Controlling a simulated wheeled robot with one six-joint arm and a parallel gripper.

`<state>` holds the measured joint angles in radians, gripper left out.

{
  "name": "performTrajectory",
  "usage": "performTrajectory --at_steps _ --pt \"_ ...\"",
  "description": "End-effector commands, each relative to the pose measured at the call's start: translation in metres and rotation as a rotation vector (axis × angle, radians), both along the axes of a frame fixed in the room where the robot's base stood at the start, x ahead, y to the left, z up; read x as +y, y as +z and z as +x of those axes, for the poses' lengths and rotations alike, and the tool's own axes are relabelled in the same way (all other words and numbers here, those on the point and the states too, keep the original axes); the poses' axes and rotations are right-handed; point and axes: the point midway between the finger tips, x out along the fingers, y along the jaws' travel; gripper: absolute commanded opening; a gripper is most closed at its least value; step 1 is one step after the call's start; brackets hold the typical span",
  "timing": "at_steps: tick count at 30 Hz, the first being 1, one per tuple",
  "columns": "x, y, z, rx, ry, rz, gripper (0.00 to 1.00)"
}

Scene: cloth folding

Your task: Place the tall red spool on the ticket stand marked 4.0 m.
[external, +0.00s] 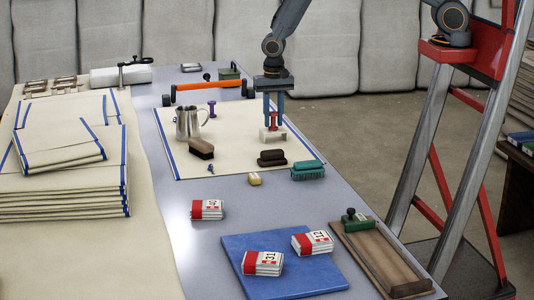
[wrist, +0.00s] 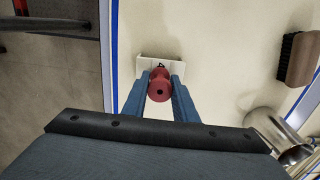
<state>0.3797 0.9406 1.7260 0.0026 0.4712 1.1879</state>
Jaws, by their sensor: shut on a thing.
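The red spool (external: 272,118) is held upright between the two blue fingers of my gripper (external: 273,112). In the wrist view, the round end of the red spool (wrist: 159,87) shows between the fingertips (wrist: 160,92). A small white stand (external: 273,135) is directly below the spool on the cream cloth (external: 235,150). The white stand also shows in the wrist view (wrist: 146,69), partly covered by the spool and fingers. A dark mark shows on it, too small to read. I cannot tell whether the spool touches the stand.
A purple spool (external: 211,108) and a metal jug (external: 188,123) stand to the left. An orange bar (external: 207,86) lies behind. Ticket bundles (external: 262,263) lie in front.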

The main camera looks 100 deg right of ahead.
Motion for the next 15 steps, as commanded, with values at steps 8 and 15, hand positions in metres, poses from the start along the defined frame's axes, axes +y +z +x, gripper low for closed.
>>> performTrajectory --at_steps 8,15 --pt "0.0000 -0.0020 -0.0002 0.000 0.000 0.000 0.44" --pt "0.0000 -0.0005 -0.0002 0.000 0.000 0.000 0.44"
